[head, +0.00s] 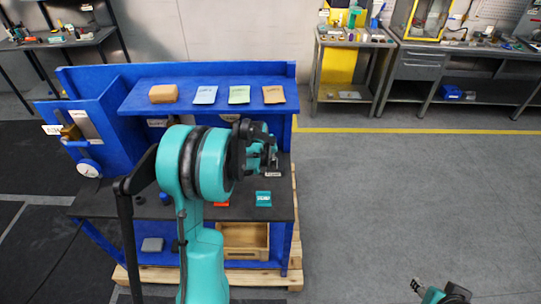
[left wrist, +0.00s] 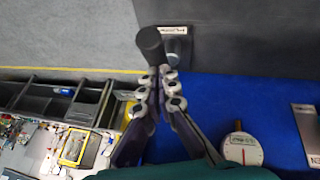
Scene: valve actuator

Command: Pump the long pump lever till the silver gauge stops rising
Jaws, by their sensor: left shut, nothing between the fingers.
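The pump lever shows in the left wrist view as a dark rod with a thick rounded end (left wrist: 150,44), just beyond my fingertips. Behind it is a labelled dark base (left wrist: 174,40), which also shows in the head view (head: 273,172). My left gripper (head: 268,152) is at the right part of the blue bench. In the left wrist view its fingers (left wrist: 157,82) are together, with nothing seen held; I cannot tell whether they touch the lever. A round white gauge (left wrist: 241,150) is partly cut off by my arm; its reading is too small. My right gripper (head: 440,292) is at the bottom edge.
A wooden bin (head: 243,254) is below. Grey floor (head: 400,200) to the right is clear.

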